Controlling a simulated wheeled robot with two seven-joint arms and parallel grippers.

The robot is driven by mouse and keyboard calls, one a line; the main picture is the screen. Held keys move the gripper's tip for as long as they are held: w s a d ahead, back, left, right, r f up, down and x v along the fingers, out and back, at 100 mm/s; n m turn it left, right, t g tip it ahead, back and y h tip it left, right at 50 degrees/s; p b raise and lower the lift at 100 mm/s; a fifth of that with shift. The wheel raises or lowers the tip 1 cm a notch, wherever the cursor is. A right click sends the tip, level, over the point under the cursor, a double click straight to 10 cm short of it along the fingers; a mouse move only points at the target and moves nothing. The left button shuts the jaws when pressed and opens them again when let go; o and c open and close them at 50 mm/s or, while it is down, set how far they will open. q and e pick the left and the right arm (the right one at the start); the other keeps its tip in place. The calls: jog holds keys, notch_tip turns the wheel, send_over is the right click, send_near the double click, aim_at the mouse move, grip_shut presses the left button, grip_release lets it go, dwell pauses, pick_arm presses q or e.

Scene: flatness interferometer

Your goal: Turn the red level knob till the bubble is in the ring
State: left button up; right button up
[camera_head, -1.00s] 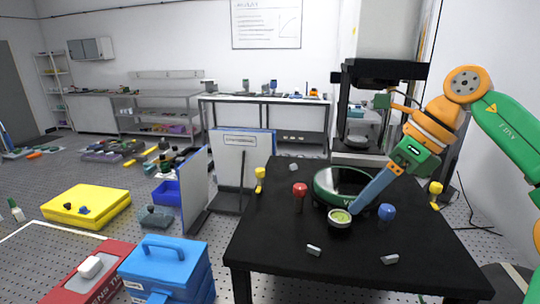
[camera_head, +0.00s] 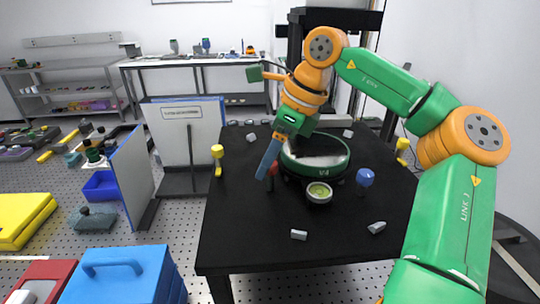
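The red level knob (camera_head: 273,170) stands at the left front of the round green-rimmed instrument (camera_head: 340,170) on the black table (camera_head: 250,240). My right gripper (camera_head: 264,174) reaches down to it from above. Its blue fingers cover the knob's left part; I cannot tell whether they touch it. The fingers overlap edge-on, so their opening does not show. The bubble level (camera_head: 319,193), a pale cup with a yellow-green face, sits at the instrument's front. The bubble's place relative to the ring is too small to tell. My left gripper is out of view.
A blue knob (camera_head: 365,177) stands right of the level. Yellow knobbed posts stand at the table's left (camera_head: 217,154) and right (camera_head: 402,147) edges. Small grey blocks lie near the front (camera_head: 299,235) and right (camera_head: 377,227). The left front of the table is clear.

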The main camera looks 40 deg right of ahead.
jog(key=shift+s+r, duration=0.1)
jog(key=shift+s, duration=0.15)
grip_shut()
jog(key=shift+m, duration=0.3)
jog(key=m+h+b, duration=0.1)
jog(key=m+b, duration=0.1)
jog(key=shift+m+t, duration=0.3)
jog(key=shift+t, duration=0.1)
jog(key=shift+a+m+h+b, duration=0.1)
jog(key=shift+m+h+b, duration=0.6)
jog(key=shift+m, duration=1.2)
jog(key=shift+o, duration=0.2)
grip_release()
jog(key=shift+s, duration=0.1)
